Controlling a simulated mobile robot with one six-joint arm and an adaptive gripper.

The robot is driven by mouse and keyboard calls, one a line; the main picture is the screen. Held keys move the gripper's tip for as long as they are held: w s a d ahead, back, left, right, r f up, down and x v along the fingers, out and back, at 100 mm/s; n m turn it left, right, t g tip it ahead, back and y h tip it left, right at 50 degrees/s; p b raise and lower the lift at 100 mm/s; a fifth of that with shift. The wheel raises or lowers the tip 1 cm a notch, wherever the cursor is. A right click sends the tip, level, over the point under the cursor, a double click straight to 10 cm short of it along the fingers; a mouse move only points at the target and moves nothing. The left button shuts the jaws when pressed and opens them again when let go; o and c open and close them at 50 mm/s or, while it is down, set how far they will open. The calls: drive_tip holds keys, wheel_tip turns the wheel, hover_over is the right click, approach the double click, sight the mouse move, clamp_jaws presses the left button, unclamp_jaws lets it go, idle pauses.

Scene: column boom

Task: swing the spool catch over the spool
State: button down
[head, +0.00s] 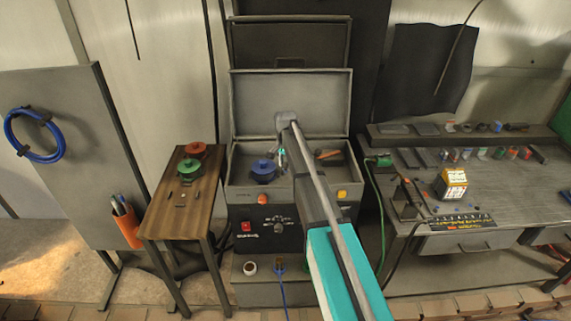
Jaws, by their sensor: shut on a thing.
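The blue spool (264,172) sits in the left part of the open grey machine's bay (240,163). My gripper (281,157) reaches down into the bay just to the right of the spool, close to its rim. It is shut on a small part there, which I take to be the spool catch. The catch is too small and too covered by my gripper to make out its shape or angle. I cannot tell whether my gripper touches the spool.
The raised lid (290,90) stands behind the bay. An orange-brown part (327,154) lies in the bay's right side. A wooden side table (165,215) holds a green spool (189,168) and a red spool (194,150). A cluttered workbench (460,243) stands to the right.

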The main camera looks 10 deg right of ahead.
drive_tip(key=shift+d+n, duration=0.1)
drive_tip(key=shift+n, duration=0.2)
drive_tip(key=shift+w+d+n, duration=0.1)
drive_tip(key=shift+d+n, duration=0.2)
drive_tip(key=shift+n, duration=0.4)
drive_tip(key=shift+w+d+n, duration=0.1)
drive_tip(key=shift+d+n, duration=0.15)
drive_tip(key=shift+n, duration=0.45)
drive_tip(key=n, duration=0.1)
drive_tip(key=d+n, duration=0.1)
drive_tip(key=n, duration=0.1)
drive_tip(key=w+n, duration=0.1)
drive_tip(key=shift+d+n, duration=0.25)
drive_tip(key=shift+n, duration=0.05)
drive_tip(key=n, duration=0.1)
drive_tip(key=w+d+n, duration=0.1)
drive_tip(key=n, duration=0.1)
drive_tip(key=shift+n, duration=0.3)
drive_tip(key=shift+w+d+n, duration=0.1)
drive_tip(key=shift+w+n, duration=0.3)
drive_tip(key=shift+n, duration=0.7)
drive_tip(key=shift+w+d+n, duration=0.1)
drive_tip(key=shift+w+n, duration=0.25)
drive_tip(key=shift+n, duration=0.75)
drive_tip(key=shift+c, duration=1.7)
unclamp_jaws()
drive_tip(key=shift+s, duration=0.15)
